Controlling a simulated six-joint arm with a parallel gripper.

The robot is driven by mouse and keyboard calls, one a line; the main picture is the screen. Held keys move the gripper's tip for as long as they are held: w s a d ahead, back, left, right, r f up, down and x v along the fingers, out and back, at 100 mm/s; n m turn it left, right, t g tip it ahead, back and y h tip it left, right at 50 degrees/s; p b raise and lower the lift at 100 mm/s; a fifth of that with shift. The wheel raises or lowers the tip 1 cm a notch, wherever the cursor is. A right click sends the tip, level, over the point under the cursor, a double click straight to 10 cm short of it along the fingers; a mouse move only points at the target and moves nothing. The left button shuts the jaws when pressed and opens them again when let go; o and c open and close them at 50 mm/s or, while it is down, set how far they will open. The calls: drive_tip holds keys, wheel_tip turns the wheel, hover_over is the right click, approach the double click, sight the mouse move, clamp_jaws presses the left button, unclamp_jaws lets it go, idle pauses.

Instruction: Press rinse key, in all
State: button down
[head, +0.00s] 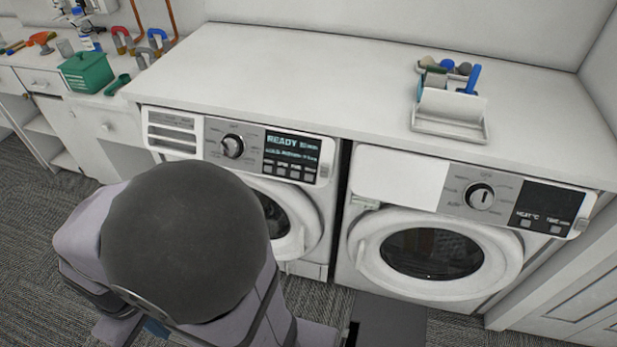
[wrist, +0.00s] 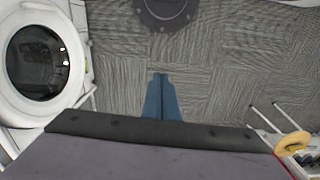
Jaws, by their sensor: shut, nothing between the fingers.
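The left washing machine (head: 327,225) has a dial (head: 232,147) and a lit display (head: 292,148) that reads READY, with smaller text too blurred to read. A row of several small keys (head: 288,172) sits under the display. Their labels are too small to read, so I cannot tell which is rinse. My gripper (wrist: 160,76) shows in the wrist view as two blue fingers, shut together and empty, over the grey carpet and away from the panel. In the head view my arm covers part of the machine's lower left, and the fingertips cannot be made out.
The right machine (head: 519,240) has its own dial and dark panel (head: 547,207). A white caddy (head: 450,123) stands on the worktop (head: 300,60). A green box (head: 87,72) and tools lie at left. A round door (wrist: 80,50) shows in the wrist view; open carpet (wrist: 230,60) lies beside it.

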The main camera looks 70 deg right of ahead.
sight(305, 178)
drive_tip(key=s+d+f+m+g+p, duration=0.1)
drive_tip(key=s+d+m+p, duration=0.1)
drive_tip(key=s+d+m, duration=0.45)
drive_tip(key=s+d+m+y+p, duration=0.1)
drive_tip(key=s+d, duration=0.3)
drive_tip(key=d, duration=0.6)
drive_tip(key=s+d+f+m+g+p, duration=0.1)
drive_tip(key=s+d+m+p, duration=0.1)
drive_tip(key=s+d+m, duration=0.45)
drive_tip(key=w+d+r+n+h, duration=0.1)
drive_tip(key=d+n+h, duration=0.1)
drive_tip(key=d, duration=0.6)
drive_tip(key=w+d+r+n+h, duration=0.1)
drive_tip(key=d+n+h, duration=0.1)
drive_tip(key=d+n, duration=0.3)
drive_tip(key=d, duration=0.3)
drive_tip(key=shift+w+d+r+h, duration=0.25)
drive_tip(key=shift+w+r+h, duration=0.05)
drive_tip(key=shift+w, duration=0.05)
drive_tip(key=shift+d+f, duration=0.65)
drive_tip(key=shift+d, duration=0.65)
drive_tip(key=shift+d+f, duration=0.7)
drive_tip(key=shift+d, duration=0.6)
drive_tip(key=shift+d+f, duration=0.65)
drive_tip(key=shift+d, duration=0.65)
drive_tip(key=shift+d+f, duration=0.2)
drive_tip(key=shift+d, duration=0.15)
